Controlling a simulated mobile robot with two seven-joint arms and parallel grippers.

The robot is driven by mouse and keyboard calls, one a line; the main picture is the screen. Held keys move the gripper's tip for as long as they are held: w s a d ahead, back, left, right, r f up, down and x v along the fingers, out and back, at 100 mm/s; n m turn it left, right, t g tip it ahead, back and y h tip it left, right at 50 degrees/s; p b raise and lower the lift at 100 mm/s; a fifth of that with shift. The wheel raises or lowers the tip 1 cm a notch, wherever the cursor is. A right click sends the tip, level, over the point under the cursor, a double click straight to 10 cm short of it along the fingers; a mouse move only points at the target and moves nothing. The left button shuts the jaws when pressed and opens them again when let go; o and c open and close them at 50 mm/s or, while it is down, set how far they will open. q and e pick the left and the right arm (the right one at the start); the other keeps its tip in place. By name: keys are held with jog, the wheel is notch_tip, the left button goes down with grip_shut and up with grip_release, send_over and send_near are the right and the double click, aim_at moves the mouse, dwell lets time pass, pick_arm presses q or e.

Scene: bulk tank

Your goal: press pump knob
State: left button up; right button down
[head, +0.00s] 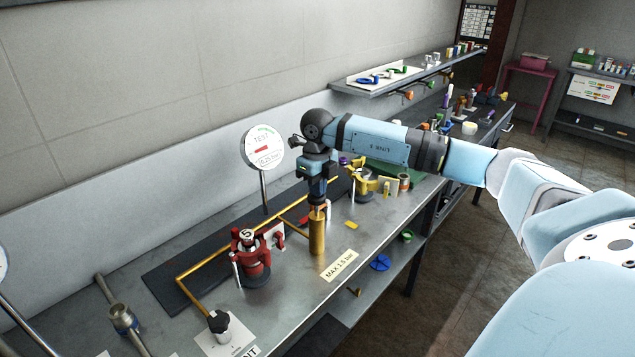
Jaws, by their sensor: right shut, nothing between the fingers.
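A brass pump cylinder (317,236) stands upright near the front edge of the steel bench. A thinner neck shows at its top, directly under my right gripper (317,203). My right gripper points down, shut and empty, with its fingertips at or just above the top of the pump. I cannot tell whether they touch it. A separate knob is not clearly visible; the fingers may hide it. A round white gauge marked TEST (262,148) stands behind on a post. My left gripper is out of view.
A red fitting marked 5 (252,257) stands left of the pump, and a brass pipe (205,262) runs behind it. A black knob (219,321) is at the front left. A yellow fitting (366,184) and a label reading MAX 2.5 bar (341,265) are to the right.

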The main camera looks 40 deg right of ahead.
aim_at(317, 199)
notch_tip(317, 199, down, 4)
jog(key=shift+r+b, duration=0.25)
jog(key=shift+b, duration=0.85)
jog(key=shift+s+a+r, duration=0.1)
